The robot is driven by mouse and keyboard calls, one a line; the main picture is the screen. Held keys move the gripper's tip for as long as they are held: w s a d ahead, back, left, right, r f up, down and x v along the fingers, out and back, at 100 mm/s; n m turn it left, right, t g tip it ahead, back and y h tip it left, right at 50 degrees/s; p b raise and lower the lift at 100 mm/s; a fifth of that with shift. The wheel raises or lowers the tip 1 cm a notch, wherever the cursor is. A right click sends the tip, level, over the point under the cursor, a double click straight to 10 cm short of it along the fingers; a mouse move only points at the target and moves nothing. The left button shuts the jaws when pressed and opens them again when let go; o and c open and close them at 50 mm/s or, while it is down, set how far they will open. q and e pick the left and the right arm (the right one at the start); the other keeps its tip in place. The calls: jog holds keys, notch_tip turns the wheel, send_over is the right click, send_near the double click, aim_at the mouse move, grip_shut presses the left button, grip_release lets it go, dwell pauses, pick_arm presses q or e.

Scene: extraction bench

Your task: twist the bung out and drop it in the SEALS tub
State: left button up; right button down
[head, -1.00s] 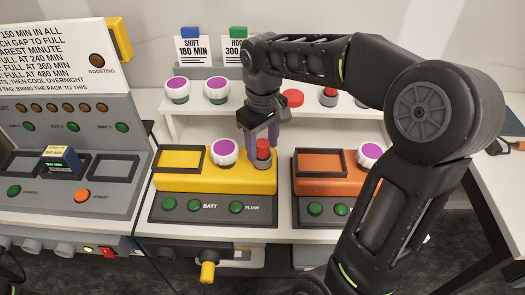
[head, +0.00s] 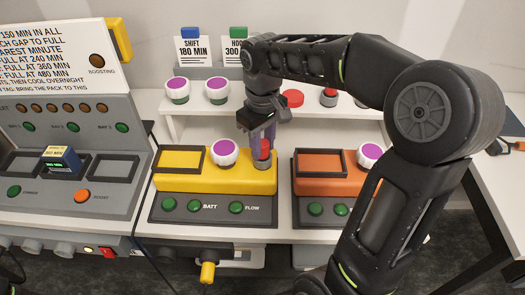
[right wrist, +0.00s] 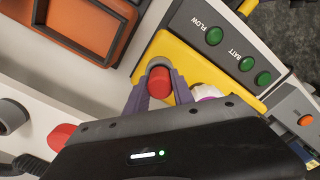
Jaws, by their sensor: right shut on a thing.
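The red bung (head: 265,148) stands at the right end of the yellow unit (head: 230,185). In the right wrist view the bung (right wrist: 159,82) lies between my purple fingers, with a grey ring (right wrist: 160,62) at its base. My right gripper (head: 262,150) points down from above and is shut on the bung. The bung looks upright; whether it has lifted from its seat I cannot tell. No tub marked SEALS can be made out. My left gripper is not in view.
A white knob with a purple top (head: 224,152) stands close left of the bung. An orange unit (head: 330,187) is to the right. A white shelf behind carries purple-topped knobs (head: 217,90) and red pieces (head: 292,98). A grey charging panel (head: 100,180) stands at left.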

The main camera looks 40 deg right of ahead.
jog(key=n+p, duration=0.1)
jog(key=n, duration=0.2)
jog(key=shift+r, duration=0.1)
jog(key=n+p, duration=0.1)
jog(key=n, duration=0.4)
jog(key=shift+n, duration=0.3)
jog(key=n+p, duration=0.1)
jog(key=n, duration=0.4)
jog(key=n+p, duration=0.1)
jog(key=n, duration=0.2)
jog(key=c, duration=1.5)
grip_release()
jog(key=shift+n, duration=0.8)
jog(key=o, duration=0.5)
jog(key=shift+c, duration=0.2)
